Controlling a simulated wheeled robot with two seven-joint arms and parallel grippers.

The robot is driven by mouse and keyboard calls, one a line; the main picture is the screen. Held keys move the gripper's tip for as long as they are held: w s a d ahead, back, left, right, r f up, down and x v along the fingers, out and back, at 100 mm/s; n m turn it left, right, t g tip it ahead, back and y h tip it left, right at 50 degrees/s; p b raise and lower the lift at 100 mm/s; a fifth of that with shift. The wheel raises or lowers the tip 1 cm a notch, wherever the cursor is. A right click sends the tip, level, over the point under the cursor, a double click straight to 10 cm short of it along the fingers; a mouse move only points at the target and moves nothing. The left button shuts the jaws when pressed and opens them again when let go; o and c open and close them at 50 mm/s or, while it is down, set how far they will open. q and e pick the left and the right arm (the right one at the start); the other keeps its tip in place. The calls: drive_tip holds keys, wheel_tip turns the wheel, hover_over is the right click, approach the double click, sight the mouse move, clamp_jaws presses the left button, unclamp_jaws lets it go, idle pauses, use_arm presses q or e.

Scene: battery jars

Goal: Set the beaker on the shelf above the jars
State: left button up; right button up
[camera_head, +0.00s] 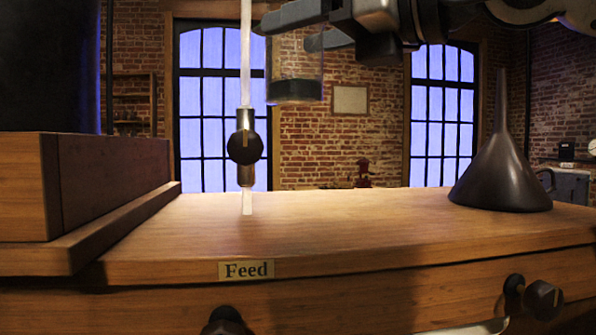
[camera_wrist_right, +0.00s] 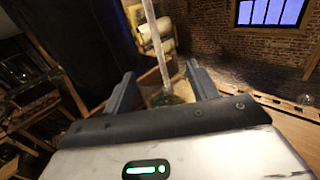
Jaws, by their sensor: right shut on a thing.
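A clear glass beaker (camera_head: 297,88) with dark liquid at its bottom hangs upright in the air, at the top middle of the head view. My right gripper (camera_head: 284,33) is shut on its upper part. In the right wrist view, the beaker (camera_wrist_right: 166,98) shows between the two fingers, with greenish dark liquid in it. The beaker is above and apart from a wooden top (camera_head: 340,225) with a "Feed" label (camera_head: 246,270). I cannot tell whether this top is the shelf, and I cannot clearly make out the jars. My left gripper is not in view.
A glass tube with a dark valve (camera_head: 246,147) hangs just left of the beaker. A dark funnel (camera_head: 503,175) stands on the wooden top at right. A wooden block (camera_head: 105,180) bears a large dark object (camera_head: 50,65) at left. The top's middle is clear.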

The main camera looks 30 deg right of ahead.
drive_tip(key=shift+s+r, duration=0.1)
drive_tip(key=shift+s, duration=0.2)
drive_tip(key=shift+s+d, duration=0.2)
drive_tip(key=shift+d, duration=0.15)
drive_tip(key=d+f, duration=0.4)
drive_tip(key=s+d+f+b, duration=0.1)
drive_tip(key=d+f, duration=0.7)
drive_tip(key=d, duration=0.1)
drive_tip(key=shift+s+f+b, duration=0.3)
drive_tip(key=shift+f+b, duration=0.1)
drive_tip(key=shift+d+f, duration=0.1)
drive_tip(key=shift+f, duration=0.1)
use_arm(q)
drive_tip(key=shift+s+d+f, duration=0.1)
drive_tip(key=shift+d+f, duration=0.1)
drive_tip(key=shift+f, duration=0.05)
